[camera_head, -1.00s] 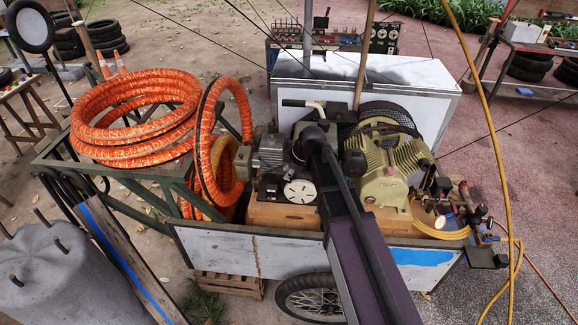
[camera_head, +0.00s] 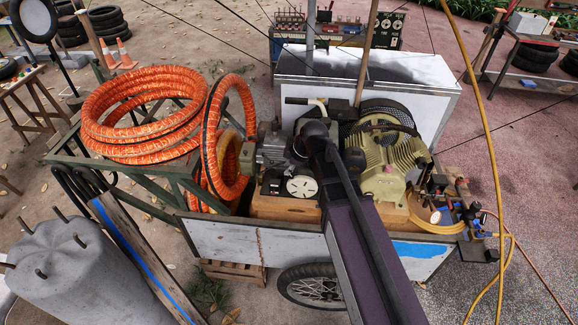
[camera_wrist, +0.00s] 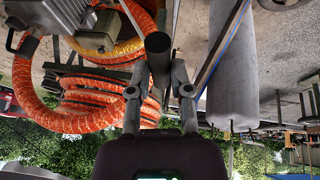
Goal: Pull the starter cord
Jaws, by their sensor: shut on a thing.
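In the wrist view my gripper (camera_wrist: 159,72) has its two fingers on either side of a dark cylinder, which looks like the starter handle (camera_wrist: 157,44). It is shut on this cylinder; no cord can be made out. In the head view my dark arm reaches over the cart, and the gripper is hidden behind it. The compressor cart (camera_head: 258,243) carries a small grey engine (camera_head: 272,147), a round white slotted plate (camera_head: 301,187) and a finned olive compressor (camera_head: 388,172) with a black guard.
Orange hose coils (camera_head: 140,148) lie on a green frame to the left. A grey concrete cylinder (camera_head: 72,262) and a plank with a blue stripe stand at front left. A yellow hose (camera_head: 484,130) hangs on the right. A white box (camera_head: 375,75) stands behind the cart.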

